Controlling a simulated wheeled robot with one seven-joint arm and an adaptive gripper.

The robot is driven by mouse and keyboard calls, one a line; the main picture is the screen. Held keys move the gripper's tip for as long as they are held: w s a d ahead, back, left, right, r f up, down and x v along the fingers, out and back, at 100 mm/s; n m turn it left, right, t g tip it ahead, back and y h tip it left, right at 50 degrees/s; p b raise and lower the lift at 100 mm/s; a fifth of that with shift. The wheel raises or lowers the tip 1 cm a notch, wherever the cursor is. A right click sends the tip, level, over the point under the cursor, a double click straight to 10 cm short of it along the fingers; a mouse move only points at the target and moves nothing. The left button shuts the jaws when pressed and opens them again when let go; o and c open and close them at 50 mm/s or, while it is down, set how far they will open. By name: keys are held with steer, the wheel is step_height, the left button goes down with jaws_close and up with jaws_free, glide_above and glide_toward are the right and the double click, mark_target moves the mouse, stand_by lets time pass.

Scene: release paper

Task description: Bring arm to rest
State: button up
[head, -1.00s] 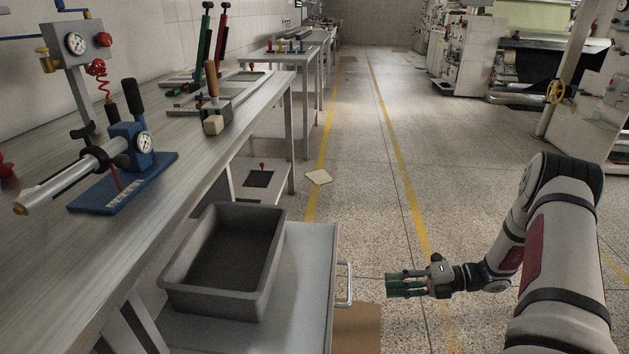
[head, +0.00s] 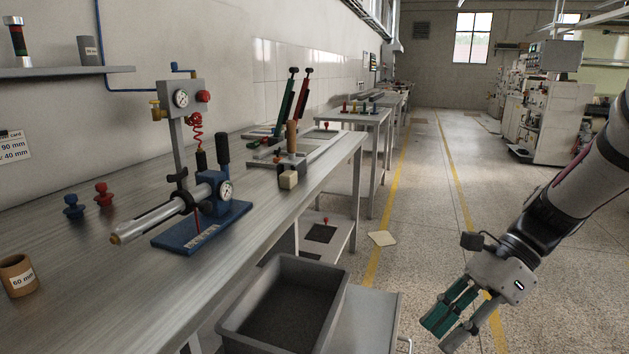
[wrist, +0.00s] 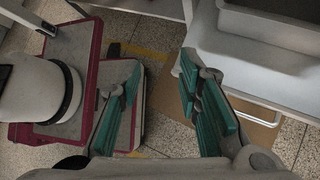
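My gripper (head: 457,318) hangs at the lower right in the head view, to the right of the grey bin and over the floor. Its green-padded fingers point down and to the left. In the wrist view my gripper (wrist: 160,100) is open, with a wide gap between the fingers and nothing held. The floor and a brown flat patch (wrist: 240,125) show below it. Parts of my own base appear at the left of the wrist view.
A grey bin (head: 232,318) sits on a low cart (head: 375,320) with a handle, left of my gripper. The workbench (head: 120,265) carries a blue-based device (head: 205,232) with a gauge. A pale sheet (head: 382,239) lies on the floor. The aisle is clear.

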steer(key=s+a+r+n+t+h, duration=0.1)
steer(key=s+r+n+t+h, duration=0.2)
steer(key=s+n, duration=0.7)
steer(key=s+r+n+h, duration=0.3)
steer(key=s+n+h, duration=0.3)
steer(key=s+n, duration=0.45)
step_height(320, 180, up, 25)
steer(key=s+m+t+p, duration=0.1)
steer(key=t+p, duration=0.3)
steer(key=p, duration=1.9)
steer(key=shift+s+m+p, duration=0.35)
steer(key=shift+s, duration=0.05)
steer(key=shift+s+d+f, duration=0.1)
steer(key=shift+d, duration=0.05)
